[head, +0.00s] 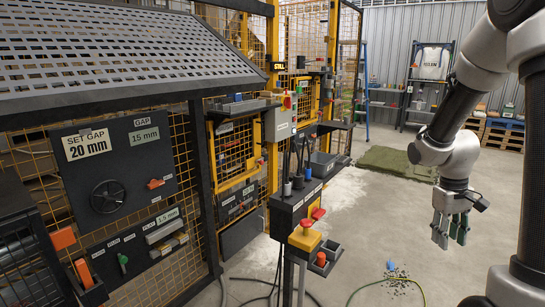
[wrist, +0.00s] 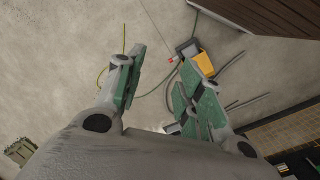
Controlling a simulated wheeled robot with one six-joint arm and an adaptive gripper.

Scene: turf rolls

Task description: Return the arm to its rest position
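My gripper (head: 450,232) hangs at the right of the head view, pointing down over bare concrete, with my grey arm above it.
A control pedestal (head: 305,210) with a yellow and red button stands left of my arm. A panel marked "SET GAP 20 mm" (head: 90,150) is at the left. Green turf (head: 400,162) lies on the floor behind. A hose (head: 385,282) and dark debris (head: 397,280) lie in front.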

